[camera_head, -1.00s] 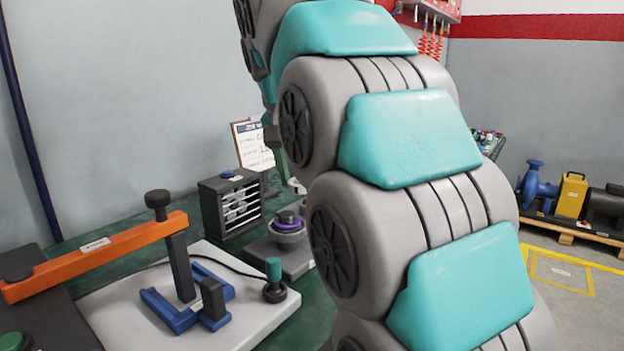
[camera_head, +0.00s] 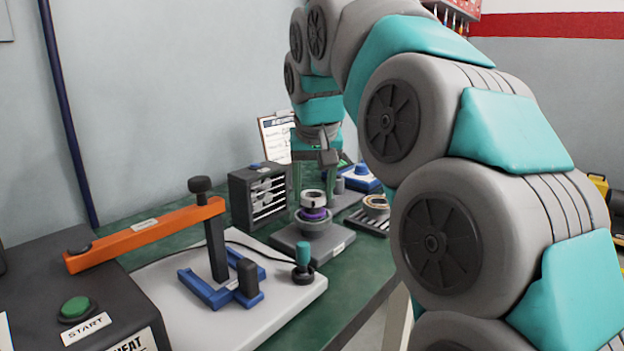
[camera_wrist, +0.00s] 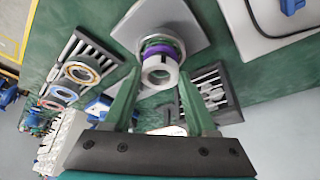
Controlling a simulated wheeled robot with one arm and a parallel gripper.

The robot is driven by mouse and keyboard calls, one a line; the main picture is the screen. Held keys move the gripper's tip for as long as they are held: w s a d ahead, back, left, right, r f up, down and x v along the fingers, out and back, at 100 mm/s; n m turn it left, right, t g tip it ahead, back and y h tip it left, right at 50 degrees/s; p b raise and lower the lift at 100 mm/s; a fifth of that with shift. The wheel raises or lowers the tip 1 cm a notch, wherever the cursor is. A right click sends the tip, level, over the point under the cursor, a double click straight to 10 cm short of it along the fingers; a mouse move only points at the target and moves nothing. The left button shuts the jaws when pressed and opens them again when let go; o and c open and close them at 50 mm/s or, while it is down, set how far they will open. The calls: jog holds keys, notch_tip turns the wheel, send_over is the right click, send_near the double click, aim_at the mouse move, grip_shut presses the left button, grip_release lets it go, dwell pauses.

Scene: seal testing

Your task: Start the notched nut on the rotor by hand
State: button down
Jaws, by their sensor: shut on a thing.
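A silver ring, which I take for the notched nut (camera_head: 313,200), sits between the fingertips of my gripper (camera_head: 313,190). In the wrist view the two green fingertips (camera_wrist: 160,76) reach its opposite sides, and the nut (camera_wrist: 152,76) shows its open bore. My gripper is shut on it. Right below is the rotor (camera_head: 314,227), with a purple band (camera_head: 315,214), on a grey square base (camera_head: 293,245). The nut is roughly in line over the rotor. I cannot tell whether it touches the rotor or any thread; its notches are too small to make out.
A slotted tray (camera_head: 364,223) with several rings stands right of the rotor's base. A dark drawer rack (camera_head: 245,200) and a clipboard (camera_head: 275,140) are behind. A white plate (camera_head: 195,320) with a blue fixture (camera_head: 210,294) and an orange arm (camera_head: 150,232) lies in front.

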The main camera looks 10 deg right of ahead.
jog(key=shift+d+n+y, duration=0.1)
jog(key=shift+n+y, duration=0.3)
jog(key=shift+n, duration=0.6)
jog(key=n, duration=0.2)
jog(key=n+y, duration=0.2)
jog(key=n, duration=0.1)
jog(key=shift+w+d+n+g, duration=0.1)
jog(key=shift+d+n+g, duration=0.15)
jog(key=shift+n+g, duration=0.05)
jog(key=shift+f, duration=0.45)
jog(key=shift+f+m+b, duration=0.15)
jog(key=shift+m+b, duration=0.45)
jog(key=shift+a+m+h+b, duration=0.15)
jog(key=shift+m+h+b, duration=0.55)
jog(key=shift+m, duration=0.7)
jog(key=shift+f+m+b, duration=0.1)
jog(key=shift+m+b, duration=0.2)
jog(key=shift+m, duration=0.3)
jog(key=shift+a+m+h+b, duration=0.1)
jog(key=shift+m+h+b, duration=0.1)
jog(key=shift+m+h, duration=0.4)
jog(key=shift+a+m+h+b, duration=0.1)
jog(key=shift+m+h+b, duration=0.1)
jog(key=shift+m, duration=0.7)
